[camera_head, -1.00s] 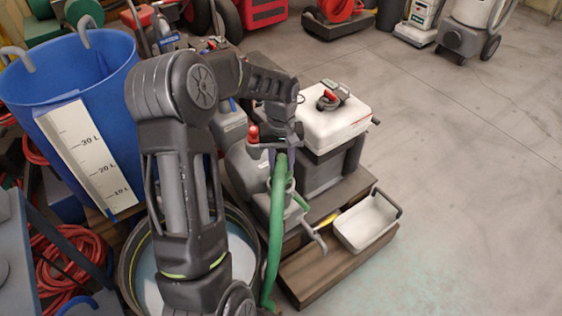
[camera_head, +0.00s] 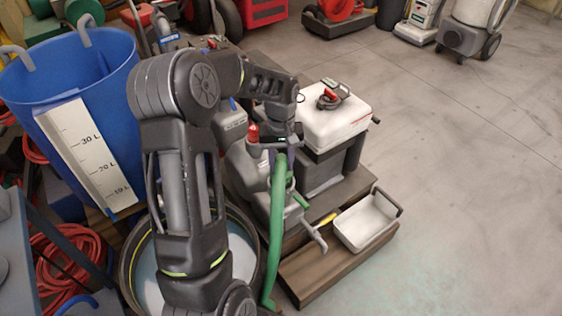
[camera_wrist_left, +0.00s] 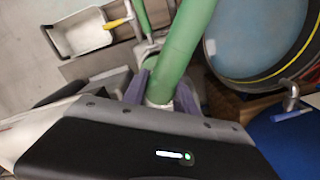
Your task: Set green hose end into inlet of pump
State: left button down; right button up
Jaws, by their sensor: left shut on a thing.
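The green hose (camera_head: 276,225) runs up from the floor to my left gripper (camera_head: 282,150) in the head view. In the left wrist view the hose (camera_wrist_left: 185,45) passes between the purple fingers of the left gripper (camera_wrist_left: 160,95), which is shut on it near a pale collar. A grey pump-like body (camera_head: 247,175) stands right beside and below the gripper on the wooden platform. Its inlet cannot be made out, and my arm hides part of it. I cannot tell whether the hose end touches it. My right gripper is not in view.
A blue bucket (camera_head: 100,75) with a litre scale stands at left. A round tub of liquid (camera_head: 240,250) lies below my arm. A white-topped unit (camera_head: 335,122) and a white tray (camera_head: 362,225) stand on the wooden platform (camera_head: 310,275). Open floor lies at right.

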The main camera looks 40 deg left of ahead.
aim_at(281, 157)
pick_arm(q)
jog(key=shift+f+b, duration=1.15)
jog(key=shift+f, duration=0.8)
jog(key=c, duration=0.9)
grip_release()
jog(key=shift+r, duration=0.3)
notch_tip(281, 157, up, 7)
jog(key=shift+r+p, duration=0.15)
jog(key=shift+p, duration=0.95)
